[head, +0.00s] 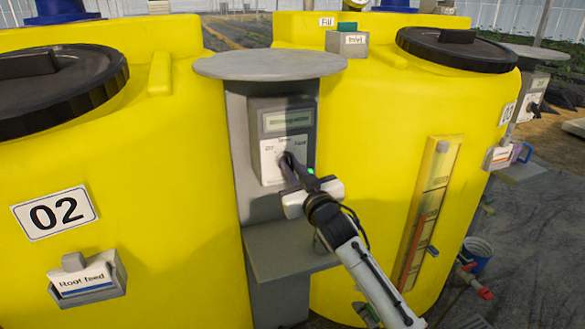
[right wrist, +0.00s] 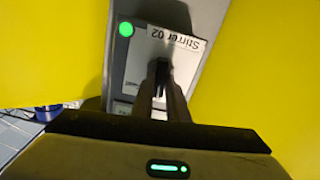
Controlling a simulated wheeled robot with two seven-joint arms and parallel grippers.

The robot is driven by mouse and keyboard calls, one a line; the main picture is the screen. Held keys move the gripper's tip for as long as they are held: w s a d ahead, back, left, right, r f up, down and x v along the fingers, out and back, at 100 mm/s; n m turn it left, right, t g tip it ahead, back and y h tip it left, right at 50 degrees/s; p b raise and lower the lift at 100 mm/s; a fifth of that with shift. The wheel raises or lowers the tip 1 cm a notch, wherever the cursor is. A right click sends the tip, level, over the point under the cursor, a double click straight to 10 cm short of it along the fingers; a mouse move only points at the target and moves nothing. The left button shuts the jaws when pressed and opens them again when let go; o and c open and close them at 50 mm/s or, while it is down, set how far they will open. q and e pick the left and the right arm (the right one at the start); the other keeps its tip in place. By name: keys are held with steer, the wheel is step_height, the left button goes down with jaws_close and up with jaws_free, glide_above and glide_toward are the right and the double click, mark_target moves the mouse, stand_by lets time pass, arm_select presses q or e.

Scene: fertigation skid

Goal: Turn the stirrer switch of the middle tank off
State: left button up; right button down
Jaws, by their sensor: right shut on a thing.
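The grey stirrer switch box (head: 309,115) is on a grey post between two yellow tanks. The wrist view shows its plate (right wrist: 180,43), labelled "Stirrer 02", upside down. My right gripper (head: 287,160) is at the plate, its fingers (right wrist: 163,82) shut on the dark switch knob (right wrist: 161,68). The fingers hide most of the knob, so I cannot tell which position it points to. Small position words on the plate are hard to read. A round green lamp (right wrist: 126,29) glows on the box. Tank 02 (head: 170,220) is left of the post. My left gripper is not in view.
A round grey cover (head: 270,64) overhangs the box and a grey shelf (head: 285,250) juts out below it. Tank 03 (head: 375,140) is to the right, with a level gauge (head: 430,205). Another switch box (head: 535,85) stands farther right. A blue bucket (head: 476,255) is on the floor.

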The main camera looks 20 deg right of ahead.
steer(key=n+p, duration=0.1)
steer(key=n, duration=0.3)
steer(key=shift+n+p, duration=0.5)
steer(key=shift+n, duration=1.2)
steer(key=shift+f, duration=0.1)
steer(key=c, duration=1.7)
jaws_free()
steer(key=shift+c, duration=0.2)
steer(key=s, duration=1)
steer(key=shift+s+d, duration=0.15)
steer(key=shift+s, duration=0.05)
